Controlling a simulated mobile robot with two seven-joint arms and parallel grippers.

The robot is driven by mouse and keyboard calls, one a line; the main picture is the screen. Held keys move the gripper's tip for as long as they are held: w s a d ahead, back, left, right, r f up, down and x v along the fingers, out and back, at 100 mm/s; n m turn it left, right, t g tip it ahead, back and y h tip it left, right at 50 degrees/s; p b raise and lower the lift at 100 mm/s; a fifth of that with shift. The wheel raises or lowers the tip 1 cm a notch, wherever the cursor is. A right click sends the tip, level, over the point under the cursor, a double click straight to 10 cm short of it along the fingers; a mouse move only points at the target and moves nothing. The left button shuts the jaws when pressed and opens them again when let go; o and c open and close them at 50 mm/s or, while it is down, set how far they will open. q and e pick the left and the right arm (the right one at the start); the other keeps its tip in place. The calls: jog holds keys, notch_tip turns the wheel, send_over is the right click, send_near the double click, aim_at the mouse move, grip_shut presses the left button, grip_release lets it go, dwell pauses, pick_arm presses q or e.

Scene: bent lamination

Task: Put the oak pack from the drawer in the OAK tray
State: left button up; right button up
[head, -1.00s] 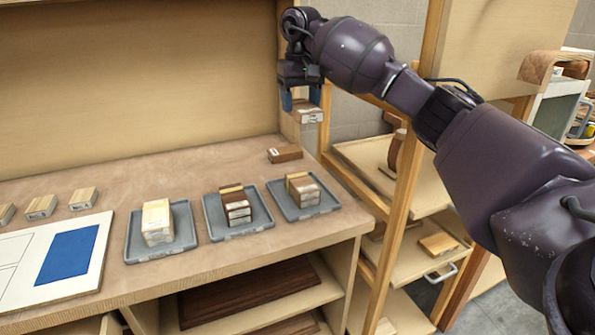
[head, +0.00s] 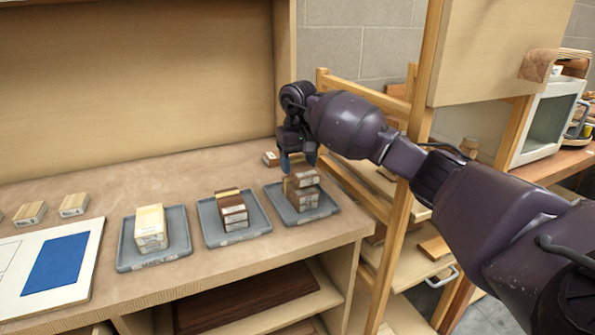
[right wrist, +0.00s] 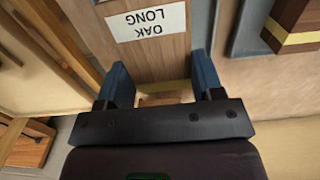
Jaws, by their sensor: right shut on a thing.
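My right gripper (head: 298,160) is over the rightmost grey tray (head: 325,212) on the bench, fingers pointing down. It is shut on the oak pack (head: 304,176), a brown block just above or on the packs (head: 304,198) in that tray; I cannot tell if they touch. In the right wrist view the oak pack (right wrist: 150,52) sits between the blue fingers, its white label reading "OAK LONG" upside down. The tray's label is too small to read. The drawer (head: 415,275) with a metal handle is at lower right, with a wooden block (head: 435,248) in it. My left gripper is out of view.
A middle tray (head: 208,236) holds dark packs and a left tray (head: 125,259) holds pale ones. Pale blocks (head: 73,205) and a white board with a blue patch (head: 60,263) lie left. A small brown block (head: 270,158) is behind the right tray. A wooden post (head: 402,195) stands right.

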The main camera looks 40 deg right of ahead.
aim_at(298, 165)
jog(key=shift+f, duration=1.15)
jog(key=shift+f, duration=0.15)
jog(key=o, duration=0.9)
jog(key=shift+o, duration=0.2)
jog(key=shift+r, duration=0.3)
notch_tip(298, 165, up, 7)
jog(key=shift+r, duration=0.1)
